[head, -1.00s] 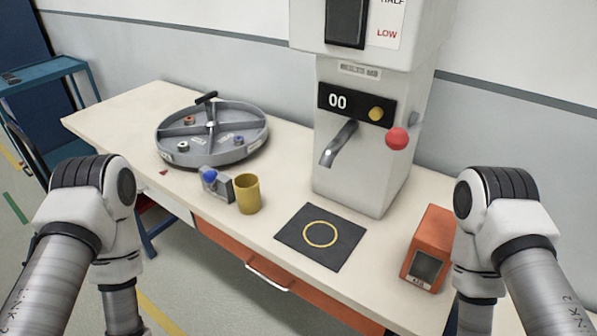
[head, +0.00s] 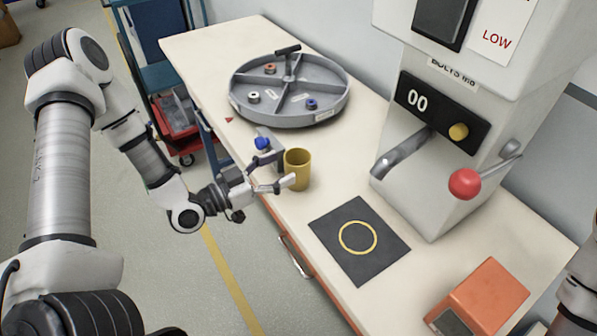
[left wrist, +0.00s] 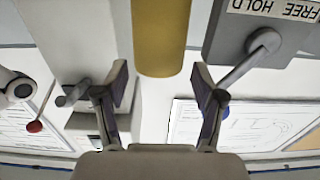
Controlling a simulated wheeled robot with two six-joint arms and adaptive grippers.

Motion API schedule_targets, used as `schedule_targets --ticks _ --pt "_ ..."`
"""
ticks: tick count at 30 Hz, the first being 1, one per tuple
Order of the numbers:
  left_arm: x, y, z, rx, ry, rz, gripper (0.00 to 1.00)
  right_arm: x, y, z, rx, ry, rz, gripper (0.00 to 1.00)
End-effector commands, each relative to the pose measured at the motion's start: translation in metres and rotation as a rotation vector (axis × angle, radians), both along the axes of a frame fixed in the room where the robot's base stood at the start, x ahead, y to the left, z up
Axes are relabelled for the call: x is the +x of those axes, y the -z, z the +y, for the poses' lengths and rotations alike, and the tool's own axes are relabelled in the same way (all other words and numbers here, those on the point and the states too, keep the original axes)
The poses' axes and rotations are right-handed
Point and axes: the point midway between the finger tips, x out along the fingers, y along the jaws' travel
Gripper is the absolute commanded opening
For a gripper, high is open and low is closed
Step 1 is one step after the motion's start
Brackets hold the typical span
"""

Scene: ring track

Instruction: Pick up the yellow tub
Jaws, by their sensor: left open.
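The yellow tub (head: 297,170) stands upright near the table's front edge, beside a small grey block with a blue knob. My left gripper (head: 287,183) is at the tub's near side, coming in low from the front left, with its fingers apart. In the left wrist view the tub (left wrist: 160,38) is straight ahead, lined up with the gap between the two open fingers. I cannot tell whether either finger touches it. My right gripper is out of view.
The grey block with the blue knob (head: 263,148) is close to the tub. A divided round tray (head: 290,112) is behind. A dark mat with a yellow ring (head: 335,222), a dispenser with a red-knobbed lever (head: 465,184) and an orange box (head: 485,297) are to the right.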

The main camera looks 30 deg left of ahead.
Motion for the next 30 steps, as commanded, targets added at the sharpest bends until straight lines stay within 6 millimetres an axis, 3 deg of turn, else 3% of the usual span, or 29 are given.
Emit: schedule_targets --ticks 6,13,14,17,18,30 --pt "0.025 -0.001 -0.016 0.002 0.004 0.001 0.69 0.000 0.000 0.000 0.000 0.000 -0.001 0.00" --pt "0.027 -0.001 -0.017 -0.001 -0.001 0.003 0.69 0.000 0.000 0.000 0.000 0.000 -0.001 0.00" --pt "0.027 -0.001 -0.017 -0.001 -0.001 0.003 0.65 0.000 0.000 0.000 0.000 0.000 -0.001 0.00" --pt "0.027 -0.001 -0.017 -0.001 0.000 0.003 0.30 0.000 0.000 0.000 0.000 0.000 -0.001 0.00" --pt "0.027 -0.001 -0.017 -0.001 0.000 0.003 0.27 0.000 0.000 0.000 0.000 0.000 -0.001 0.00" --pt "0.027 -0.008 -0.016 -0.001 -0.001 0.000 0.26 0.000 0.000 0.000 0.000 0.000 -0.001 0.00"
